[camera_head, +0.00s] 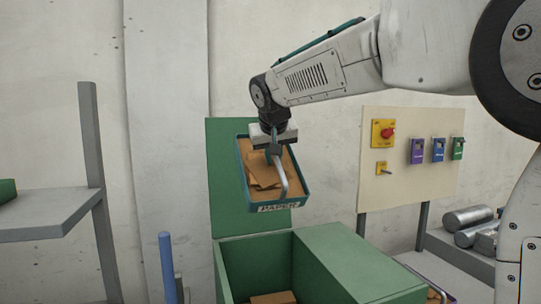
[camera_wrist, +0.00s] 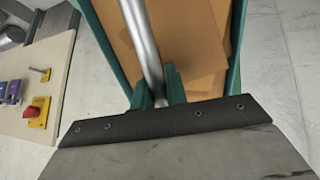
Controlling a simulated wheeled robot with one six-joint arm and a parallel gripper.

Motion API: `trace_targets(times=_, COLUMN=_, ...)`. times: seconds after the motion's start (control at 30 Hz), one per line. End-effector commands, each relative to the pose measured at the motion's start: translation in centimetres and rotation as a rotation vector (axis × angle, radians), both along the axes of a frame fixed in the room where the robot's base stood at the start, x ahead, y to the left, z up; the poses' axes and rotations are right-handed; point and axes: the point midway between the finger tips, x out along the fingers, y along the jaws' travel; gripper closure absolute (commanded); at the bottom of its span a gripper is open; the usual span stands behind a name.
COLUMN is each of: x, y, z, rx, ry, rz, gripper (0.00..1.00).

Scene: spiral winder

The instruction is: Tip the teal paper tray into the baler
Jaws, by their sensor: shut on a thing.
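The teal paper tray (camera_head: 245,203) hangs in the air above the green baler (camera_head: 250,241), with a "PAPER" label on its front and brown cardboard pieces (camera_head: 259,178) inside. My gripper (camera_head: 275,150) is shut on the tray's grey bar handle (camera_head: 282,176). In the wrist view the fingers (camera_wrist: 159,92) close around the handle (camera_wrist: 140,45), with the teal rim (camera_wrist: 237,45) and cardboard (camera_wrist: 195,60) beyond. The baler's chamber is open at the top and its green lid (camera_head: 222,165) stands up behind the tray. A brown piece (camera_head: 272,298) lies in the chamber.
A panel (camera_head: 410,185) with a red button (camera_head: 387,132) and several coloured boxes stands at the right. A grey shelf (camera_head: 45,215) is at the left, near a blue post (camera_head: 167,265). Metal cylinders (camera_head: 468,217) lie on a rack at the far right.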

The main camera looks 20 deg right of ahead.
Motion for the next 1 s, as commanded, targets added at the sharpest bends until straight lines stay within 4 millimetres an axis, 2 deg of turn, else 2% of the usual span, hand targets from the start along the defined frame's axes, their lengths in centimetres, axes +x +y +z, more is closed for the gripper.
trace_targets(times=0.23, x=-2.8, y=0.1, z=0.3, rx=0.0, ry=-0.246, rz=0.006, gripper=1.0)
trace_targets(times=0.4, x=-3.8, y=0.0, z=0.3, rx=-0.003, ry=-0.369, rz=0.004, gripper=1.0)
trace_targets(times=1.0, x=-6.5, y=-0.1, z=0.1, rx=-0.005, ry=-0.613, rz=-0.001, gripper=1.0)
